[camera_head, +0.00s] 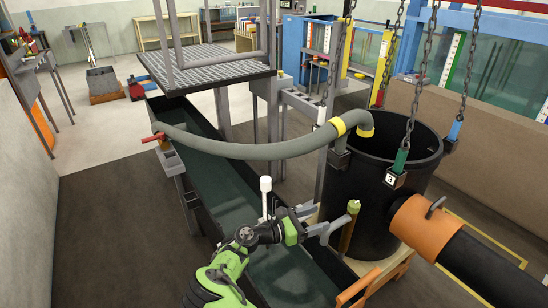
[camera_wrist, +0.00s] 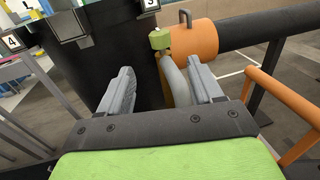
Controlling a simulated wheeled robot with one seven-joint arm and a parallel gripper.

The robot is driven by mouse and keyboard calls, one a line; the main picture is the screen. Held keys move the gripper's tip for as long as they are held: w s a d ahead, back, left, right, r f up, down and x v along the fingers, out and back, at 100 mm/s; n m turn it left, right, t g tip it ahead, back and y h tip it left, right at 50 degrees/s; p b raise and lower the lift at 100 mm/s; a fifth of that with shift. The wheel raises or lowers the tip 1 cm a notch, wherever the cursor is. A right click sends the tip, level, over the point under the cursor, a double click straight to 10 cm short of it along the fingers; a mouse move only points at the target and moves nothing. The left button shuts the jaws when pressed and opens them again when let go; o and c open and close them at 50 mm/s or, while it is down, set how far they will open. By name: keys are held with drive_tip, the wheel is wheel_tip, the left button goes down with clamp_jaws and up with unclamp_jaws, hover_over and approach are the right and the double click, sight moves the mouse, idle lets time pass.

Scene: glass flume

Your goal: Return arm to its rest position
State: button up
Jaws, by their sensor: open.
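My gripper (camera_head: 326,228) is at the end of my green and black arm, in the lower middle of the head view. It points right, toward the large black tub (camera_head: 370,190). In the wrist view my gripper (camera_wrist: 160,88) has its two grey fingers spread apart.
A long dark trough (camera_head: 215,175) runs under my arm. A grey hose (camera_head: 240,151) arches from it to the tub. Chains (camera_head: 425,70) hang over the tub. An orange and black pipe (camera_head: 420,225) lies right of it. A white-capped post (camera_head: 265,185) stands near my arm. Floor at left is clear.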

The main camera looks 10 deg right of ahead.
drive_tip(key=s+d+r+m+g+y+p, duration=0.3)
drive_tip(key=s+r+m+g+y+p, duration=0.1)
drive_tip(key=s+r+m+y, duration=0.55)
drive_tip(key=s+a+r+m+t+y+p, duration=0.3)
drive_tip(key=s+a+r+m+y, duration=0.1)
drive_tip(key=s+a+r, duration=0.3)
drive_tip(key=s+a+r+m+t+y+p, duration=0.3)
drive_tip(key=s+a+r+m, duration=0.3)
drive_tip(key=s+r, duration=0.5)
drive_tip(key=s+t+y, duration=0.1)
drive_tip(key=s, duration=0.3)
drive_tip(key=shift+s+a+r, duration=0.25)
drive_tip(key=shift+a+r, duration=0.1)
